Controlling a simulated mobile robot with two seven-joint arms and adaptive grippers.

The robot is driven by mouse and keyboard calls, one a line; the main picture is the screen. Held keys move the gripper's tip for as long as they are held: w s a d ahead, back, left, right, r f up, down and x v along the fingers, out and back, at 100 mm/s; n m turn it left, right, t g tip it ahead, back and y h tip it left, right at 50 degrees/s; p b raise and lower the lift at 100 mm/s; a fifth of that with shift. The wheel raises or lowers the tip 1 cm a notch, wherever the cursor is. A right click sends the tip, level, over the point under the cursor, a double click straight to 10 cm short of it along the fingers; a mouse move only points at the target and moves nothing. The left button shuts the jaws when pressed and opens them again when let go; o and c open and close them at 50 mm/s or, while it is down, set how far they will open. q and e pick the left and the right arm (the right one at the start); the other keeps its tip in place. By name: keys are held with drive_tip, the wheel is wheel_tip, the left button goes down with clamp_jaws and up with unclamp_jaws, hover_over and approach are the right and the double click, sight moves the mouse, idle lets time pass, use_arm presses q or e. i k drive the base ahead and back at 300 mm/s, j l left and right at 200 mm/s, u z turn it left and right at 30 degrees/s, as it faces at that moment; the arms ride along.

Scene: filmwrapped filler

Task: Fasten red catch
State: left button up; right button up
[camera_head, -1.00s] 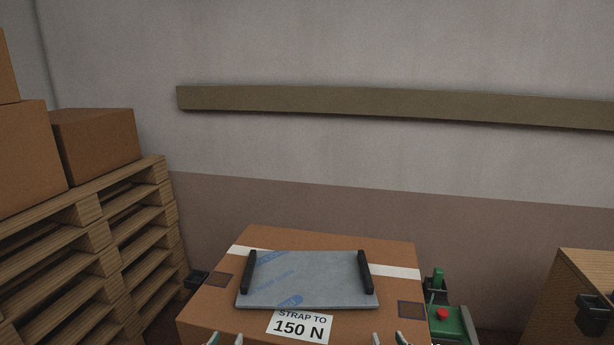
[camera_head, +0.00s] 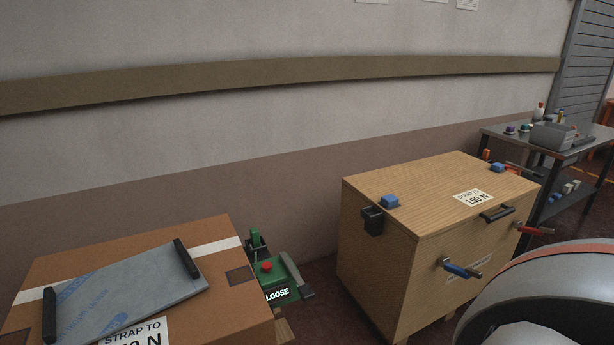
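A wooden crate (camera_head: 393,254) stands on the floor right of centre. A catch with a red handle (camera_head: 535,230) sticks out at the right end of its front face. A catch with a blue handle (camera_head: 461,269) is on the same face, nearer the middle. Whether either catch is latched is too small to tell. Neither of my grippers is in view.
A cardboard box (camera_head: 218,259) with a grey handled plate (camera_head: 129,294) is at lower left. A green strapping tool (camera_head: 277,274) reading LOOSE sits beside it. A metal table (camera_head: 544,149) with small items stands behind the crate.

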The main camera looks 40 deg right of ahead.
sight(530, 231)
drive_tip(key=z, duration=2.05)
drive_tip(key=i+l, duration=0.2)
drive_tip(key=l, duration=0.15)
drive_tip(key=i+l+u, duration=0.1)
drive_tip(key=i+l, duration=0.15)
drive_tip(key=l, duration=0.15)
drive_tip(key=i+l, duration=0.2)
drive_tip(key=l, duration=0.15)
drive_tip(key=i+l+u, duration=0.1)
drive_tip(key=l, duration=0.3)
drive_tip(key=i+l, duration=0.5)
drive_tip(key=l, duration=0.25)
drive_tip(key=i+l+u, duration=0.1)
drive_tip(key=l, duration=0.3)
drive_tip(key=i+l, duration=0.25)
drive_tip(key=l, duration=0.2)
drive_tip(key=i+j, duration=0.4)
drive_tip(key=j+u, duration=0.05)
drive_tip(key=j, duration=0.05)
